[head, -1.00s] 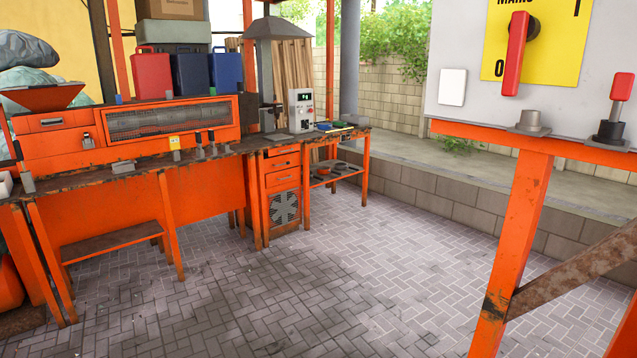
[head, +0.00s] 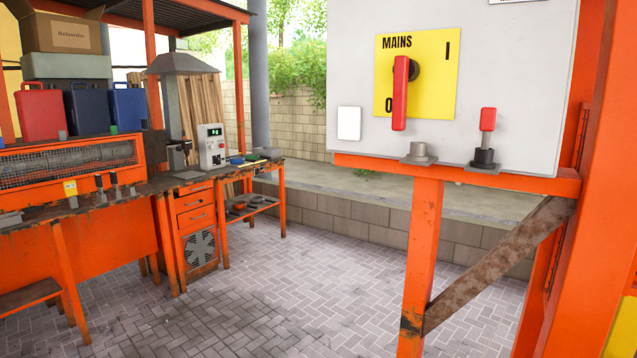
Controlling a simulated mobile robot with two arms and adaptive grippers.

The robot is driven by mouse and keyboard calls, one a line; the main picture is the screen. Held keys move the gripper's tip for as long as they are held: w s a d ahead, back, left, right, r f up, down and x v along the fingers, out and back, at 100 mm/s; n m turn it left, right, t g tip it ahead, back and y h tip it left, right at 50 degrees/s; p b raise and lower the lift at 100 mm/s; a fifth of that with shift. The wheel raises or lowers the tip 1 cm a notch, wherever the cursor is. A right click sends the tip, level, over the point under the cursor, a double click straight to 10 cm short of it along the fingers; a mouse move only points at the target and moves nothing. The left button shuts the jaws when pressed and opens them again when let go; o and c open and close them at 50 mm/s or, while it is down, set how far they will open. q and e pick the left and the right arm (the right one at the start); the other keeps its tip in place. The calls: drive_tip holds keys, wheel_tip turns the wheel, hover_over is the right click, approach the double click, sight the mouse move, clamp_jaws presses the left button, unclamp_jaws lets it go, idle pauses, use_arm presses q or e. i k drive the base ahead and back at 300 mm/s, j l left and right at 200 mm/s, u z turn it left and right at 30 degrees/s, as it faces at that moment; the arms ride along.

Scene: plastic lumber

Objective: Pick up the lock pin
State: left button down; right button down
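A small upright piece with a red grip, a thin metal stem and a black base (head: 487,138) stands on the orange ledge under the grey panel at right; it looks like the lock pin. A grey round socket-like piece (head: 418,155) sits on the same ledge to its left. Neither of my grippers is in view.
An orange post (head: 421,260) and a rusty diagonal brace (head: 490,270) support the ledge. An orange workbench (head: 100,250) with a machine and coloured cases stands at left. The paved floor (head: 290,300) between is clear. A low block wall (head: 330,210) runs behind.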

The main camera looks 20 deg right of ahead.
sight(488, 114)
drive_tip(key=z, duration=1.25)
